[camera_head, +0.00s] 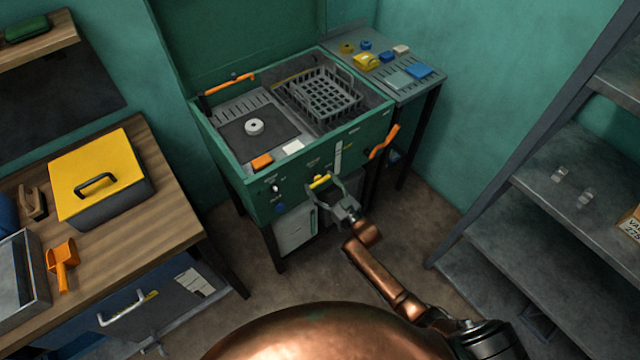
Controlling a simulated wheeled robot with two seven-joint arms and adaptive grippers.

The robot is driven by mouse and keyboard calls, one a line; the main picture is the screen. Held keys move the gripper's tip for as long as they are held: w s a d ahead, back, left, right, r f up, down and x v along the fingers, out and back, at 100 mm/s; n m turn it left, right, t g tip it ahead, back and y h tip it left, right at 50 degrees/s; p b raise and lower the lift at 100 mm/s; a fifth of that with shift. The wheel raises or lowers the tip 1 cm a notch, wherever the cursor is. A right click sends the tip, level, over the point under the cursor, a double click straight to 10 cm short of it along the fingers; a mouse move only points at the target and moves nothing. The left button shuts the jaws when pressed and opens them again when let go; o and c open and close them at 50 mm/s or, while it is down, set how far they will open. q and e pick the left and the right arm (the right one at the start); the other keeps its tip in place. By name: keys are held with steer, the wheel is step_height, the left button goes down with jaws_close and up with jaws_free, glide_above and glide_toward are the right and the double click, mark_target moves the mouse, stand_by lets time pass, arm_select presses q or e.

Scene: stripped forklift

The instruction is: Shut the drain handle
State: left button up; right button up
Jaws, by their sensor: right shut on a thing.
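The green sink unit (258,208) stands against the back wall. A small yellow handle (320,181), which looks like the drain handle, sticks out from its front face. My right gripper (325,187) reaches up from the lower right and is shut on the yellow handle, its fingers hiding part of it. The handle's exact angle is hard to tell at this size. My left gripper is not in view.
An orange lever (384,142) sits on the unit's right front corner. A grey basket (325,95) is in the unit. A wooden bench (170,200) with a yellow-lidded box (98,172) stands left, metal shelves (570,190) right. The floor between is open.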

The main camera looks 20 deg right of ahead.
steer(key=o, duration=1.2)
steer(key=shift+c, duration=0.2)
steer(key=shift+s, duration=0.1)
steer(key=v, duration=1.1)
steer(key=shift+s+d, duration=0.15)
steer(key=shift+s, duration=0.25)
steer(key=shift+r, duration=0.1)
